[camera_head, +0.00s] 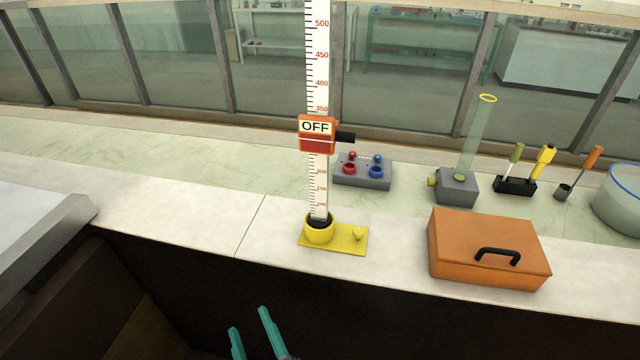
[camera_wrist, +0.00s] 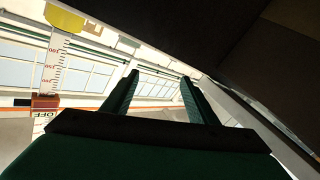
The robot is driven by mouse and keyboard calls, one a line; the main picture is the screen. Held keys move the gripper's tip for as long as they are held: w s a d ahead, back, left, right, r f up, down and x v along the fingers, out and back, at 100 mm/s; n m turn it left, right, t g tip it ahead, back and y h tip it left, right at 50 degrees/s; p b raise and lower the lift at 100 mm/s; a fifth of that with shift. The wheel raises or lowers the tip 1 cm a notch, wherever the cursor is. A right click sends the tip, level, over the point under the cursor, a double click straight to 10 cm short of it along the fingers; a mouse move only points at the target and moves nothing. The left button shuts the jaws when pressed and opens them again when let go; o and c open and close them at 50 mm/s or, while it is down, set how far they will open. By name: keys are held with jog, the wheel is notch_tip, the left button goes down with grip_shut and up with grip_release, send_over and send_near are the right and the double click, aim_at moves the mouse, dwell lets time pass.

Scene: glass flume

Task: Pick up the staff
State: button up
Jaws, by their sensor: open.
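The staff (camera_head: 318,75) is a white graduated rod with black ticks and red numbers. It stands upright in a round yellow socket (camera_head: 319,233) on a yellow base plate. An orange and red block marked OFF (camera_head: 317,134), with a black stub on its right, sits around the staff. The staff also shows in the wrist view (camera_wrist: 58,68), at the left and upside down. My gripper (camera_head: 250,322) is open and empty, below and left of the staff, in front of the counter's front edge. Its two green fingers also show in the wrist view (camera_wrist: 160,90), apart from the staff.
An orange case (camera_head: 465,262) with a black handle stands right of the staff. Behind are a grey box with red and blue parts (camera_head: 362,172), a clear cylinder (camera_head: 473,140), and a black tool holder (camera_head: 515,186). The counter left of the staff (camera_head: 190,210) is clear.

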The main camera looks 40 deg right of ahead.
jog(key=w+d+r+m+h, duration=0.1)
jog(key=w+d+r+h, duration=0.2)
jog(key=w+d+r, duration=0.45)
jog(key=m+g+h, duration=0.6)
jog(key=m+h, duration=0.2)
jog(key=m, duration=0.4)
send_near(324, 97)
jog(key=w+d+f, duration=0.2)
jog(key=w, duration=0.1)
jog(key=x, duration=1.1)
jog(key=shift+w+d+f, duration=0.1)
jog(key=shift+w+d, duration=0.05)
jog(key=shift+w, duration=0.2)
jog(key=shift+c, duration=0.3)
grip_shut()
jog(key=shift+s, duration=0.1)
